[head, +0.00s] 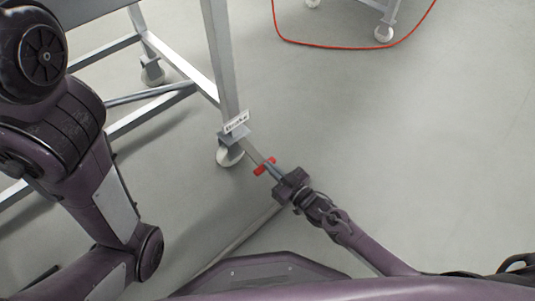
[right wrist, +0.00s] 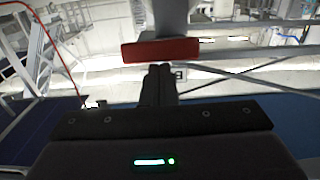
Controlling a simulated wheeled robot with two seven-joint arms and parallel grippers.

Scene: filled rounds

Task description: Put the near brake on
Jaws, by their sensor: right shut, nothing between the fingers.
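The near brake is a pale lever with a red end bar (head: 264,166). It sticks out from the near caster (head: 230,153), under a table leg with a "Brake" label (head: 236,122). My right gripper (head: 273,169) is shut and empty, its fingertips right at the red bar. In the right wrist view the red bar (right wrist: 160,50) lies across the picture just beyond the shut fingers (right wrist: 158,72). I cannot tell whether they touch. My left arm shows at the left, but its gripper is out of the picture.
The table's grey frame (head: 180,69) fills the upper left, with another caster (head: 152,72) farther back. A red cable (head: 330,47) lies on the floor near another wheeled stand (head: 384,33). The floor on the right is clear.

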